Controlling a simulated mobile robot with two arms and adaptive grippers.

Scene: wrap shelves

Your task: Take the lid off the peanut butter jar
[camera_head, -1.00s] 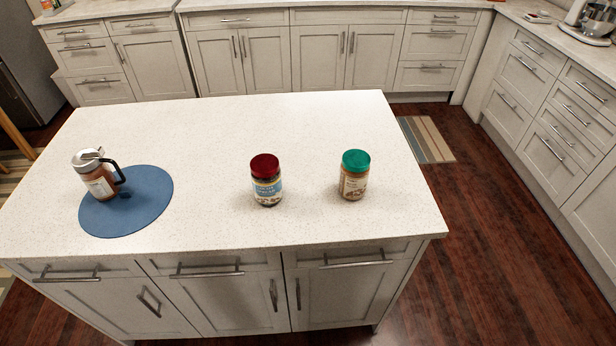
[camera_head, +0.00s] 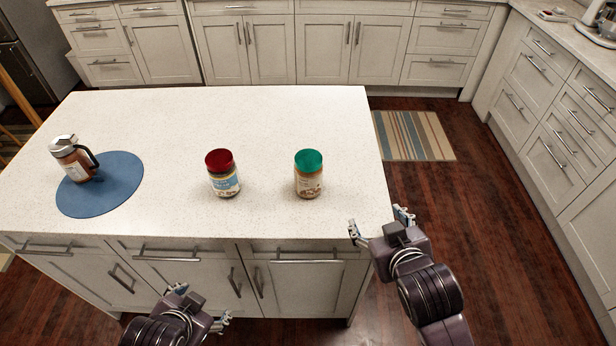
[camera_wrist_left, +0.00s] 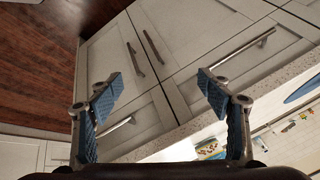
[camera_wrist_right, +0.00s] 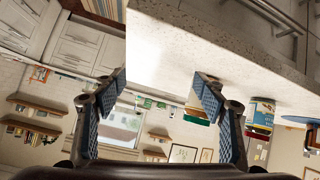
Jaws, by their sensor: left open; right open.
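A jar with a green lid (camera_head: 308,174) and tan contents stands upright on the island counter, its lid on. A jar with a dark red lid (camera_head: 223,173) and a blue and yellow label stands to its left, also lidded. The labels are too small to read. In the right wrist view, the green lid (camera_wrist_right: 197,117) and the red-lidded jar (camera_wrist_right: 262,113) show upside down. My right gripper (camera_head: 378,221) is open and empty at the counter's front right corner, apart from both jars. My left gripper (camera_head: 203,303) is open and empty in front of the cabinets, below the counter edge.
The white island counter (camera_head: 180,115) is mostly clear. A syrup-like dispenser (camera_head: 73,158) with a black handle stands on a round blue mat (camera_head: 100,200) at the left. A striped rug (camera_head: 412,136) lies on the floor beyond the island's right side.

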